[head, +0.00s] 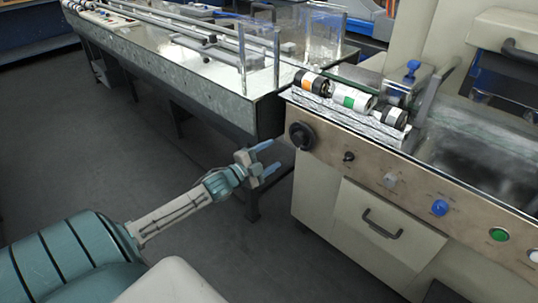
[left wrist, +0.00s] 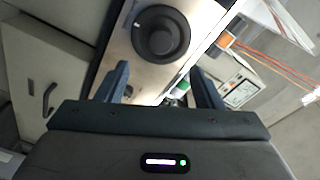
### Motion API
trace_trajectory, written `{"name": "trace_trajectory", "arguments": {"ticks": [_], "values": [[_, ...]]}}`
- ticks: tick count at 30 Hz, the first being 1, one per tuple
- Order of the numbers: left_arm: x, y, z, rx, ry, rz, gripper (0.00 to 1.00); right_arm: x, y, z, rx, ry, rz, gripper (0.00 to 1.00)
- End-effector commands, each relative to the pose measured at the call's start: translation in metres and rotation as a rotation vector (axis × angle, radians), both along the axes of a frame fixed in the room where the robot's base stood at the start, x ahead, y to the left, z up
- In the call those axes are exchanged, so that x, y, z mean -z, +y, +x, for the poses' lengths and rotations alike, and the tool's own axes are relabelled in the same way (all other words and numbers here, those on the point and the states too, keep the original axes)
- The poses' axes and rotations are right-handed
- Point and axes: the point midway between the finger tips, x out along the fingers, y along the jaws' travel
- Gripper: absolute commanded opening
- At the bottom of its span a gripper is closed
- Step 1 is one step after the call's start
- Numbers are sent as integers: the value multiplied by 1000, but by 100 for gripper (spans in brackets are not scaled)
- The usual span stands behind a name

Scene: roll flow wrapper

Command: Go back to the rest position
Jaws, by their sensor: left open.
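My left gripper (head: 268,159) is open and empty in the head view. It hangs in the air left of the machine front, below the level of the machine's top edge. Its two fingers also show in the left wrist view (left wrist: 160,88), apart, with nothing between them. Beyond them in that view is a black round knob (left wrist: 161,34) on the machine panel. The knob also shows in the head view (head: 302,136), right of the fingers. My right gripper is not in view.
Several rolls (head: 347,98) lie on the wrapper machine (head: 365,195), which has a drawer handle (head: 381,223). A metal conveyor table (head: 180,78) stands behind on the left. Open grey floor (head: 75,170) lies around my left arm.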

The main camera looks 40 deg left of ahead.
Motion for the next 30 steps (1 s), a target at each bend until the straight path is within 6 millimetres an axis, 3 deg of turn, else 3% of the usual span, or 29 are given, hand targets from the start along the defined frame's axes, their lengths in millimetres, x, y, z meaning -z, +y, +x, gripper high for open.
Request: {"name": "trace_trajectory", "arguments": {"ticks": [15, 20, 23, 27, 30], "values": [[0, 0, 0, -1, 1, -1, 61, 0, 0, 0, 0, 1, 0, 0], [19, -17, -13, -30, 68, -67, 61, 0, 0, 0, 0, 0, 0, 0], [50, -44, -38, -88, 192, -179, 61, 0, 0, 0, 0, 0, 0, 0], [93, -91, -97, -216, 428, -386, 61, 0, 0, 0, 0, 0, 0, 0], [112, -119, -141, -313, 584, -514, 61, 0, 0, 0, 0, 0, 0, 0]]}}
